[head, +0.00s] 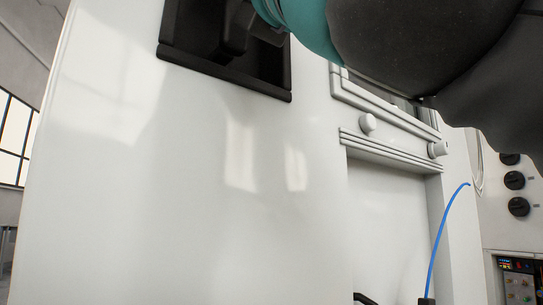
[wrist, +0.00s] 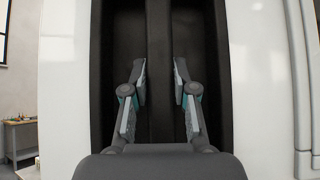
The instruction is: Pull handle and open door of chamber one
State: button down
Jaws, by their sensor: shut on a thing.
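The chamber door (head: 150,190) is a large glossy white panel filling the left and middle of the head view. Near its top is a black recess (head: 225,72), partly hidden by my arm. In the wrist view, the dark vertical handle bar (wrist: 160,35) runs down the middle of this recess. My gripper (wrist: 160,78) has one finger on each side of the bar and is shut on it. The fingertips in the head view are hard to tell from the dark recess. I cannot tell whether the door stands ajar.
A white framed panel with round knobs (head: 367,123) is right of the door, with a blue cable (head: 437,238) below. Black dials (head: 515,180) are at the far right. A workbench (wrist: 20,135) stands far left in the wrist view.

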jog(key=shift+s+d+r, duration=0.1)
jog(key=shift+s+d, duration=0.2)
jog(key=shift+d, duration=0.05)
jog(key=c, duration=0.9)
grip_release()
jog(key=shift+a, duration=0.15)
jog(key=shift+f, duration=0.2)
jog(key=shift+v, duration=3.7)
jog(key=shift+c, duration=0.3)
